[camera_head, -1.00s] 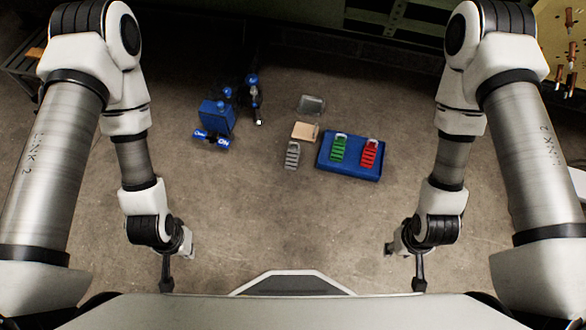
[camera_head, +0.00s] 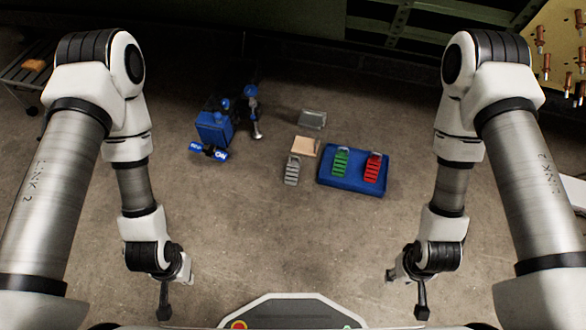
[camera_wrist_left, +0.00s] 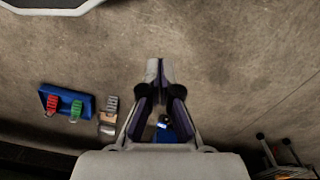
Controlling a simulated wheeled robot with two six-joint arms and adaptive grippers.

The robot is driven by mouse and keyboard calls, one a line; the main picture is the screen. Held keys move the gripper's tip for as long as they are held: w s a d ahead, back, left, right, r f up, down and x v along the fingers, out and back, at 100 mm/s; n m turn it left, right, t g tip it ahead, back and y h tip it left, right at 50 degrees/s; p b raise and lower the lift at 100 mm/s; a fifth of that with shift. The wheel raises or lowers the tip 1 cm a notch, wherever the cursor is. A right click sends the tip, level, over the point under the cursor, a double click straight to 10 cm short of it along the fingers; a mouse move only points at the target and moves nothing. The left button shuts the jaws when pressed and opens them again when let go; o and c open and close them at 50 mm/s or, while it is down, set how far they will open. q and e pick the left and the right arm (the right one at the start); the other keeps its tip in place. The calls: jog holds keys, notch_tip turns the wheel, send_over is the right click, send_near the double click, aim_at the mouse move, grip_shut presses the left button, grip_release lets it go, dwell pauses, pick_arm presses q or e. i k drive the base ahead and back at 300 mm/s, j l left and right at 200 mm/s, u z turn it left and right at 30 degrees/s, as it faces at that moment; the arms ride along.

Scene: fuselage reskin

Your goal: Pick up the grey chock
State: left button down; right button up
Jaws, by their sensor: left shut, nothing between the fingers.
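The grey chock (camera_head: 292,171) lies on the floor left of the blue tray (camera_head: 354,186), in front of a tan box (camera_head: 306,147). It also shows small in the left wrist view (camera_wrist_left: 112,104), left of my fingers. My left gripper (camera_head: 164,303) is far from it, at the lower left of the head view. In the left wrist view its fingers (camera_wrist_left: 157,72) meet, shut and empty. My right gripper (camera_head: 422,303) is at the lower right, apart from everything; its fingers are too small to tell.
A green chock (camera_head: 341,163) and a red chock (camera_head: 373,168) sit on the blue tray. A grey-green container (camera_head: 312,120) stands behind the tan box. A blue machine (camera_head: 213,130) stands to the left. The floor between my arms and these things is clear.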

aim_at(293, 167)
jog(key=i+l+u, duration=0.15)
jog(key=l, duration=0.2)
jog(key=i+l+u, duration=0.1)
jog(key=l, duration=0.3)
jog(key=i+l+u, duration=0.25)
jog(key=l, duration=0.55)
jog(key=i+l+u, duration=0.15)
jog(key=l, duration=0.25)
jog(key=i+l+u, duration=0.1)
jog(key=l, duration=0.35)
jog(key=i, duration=0.1)
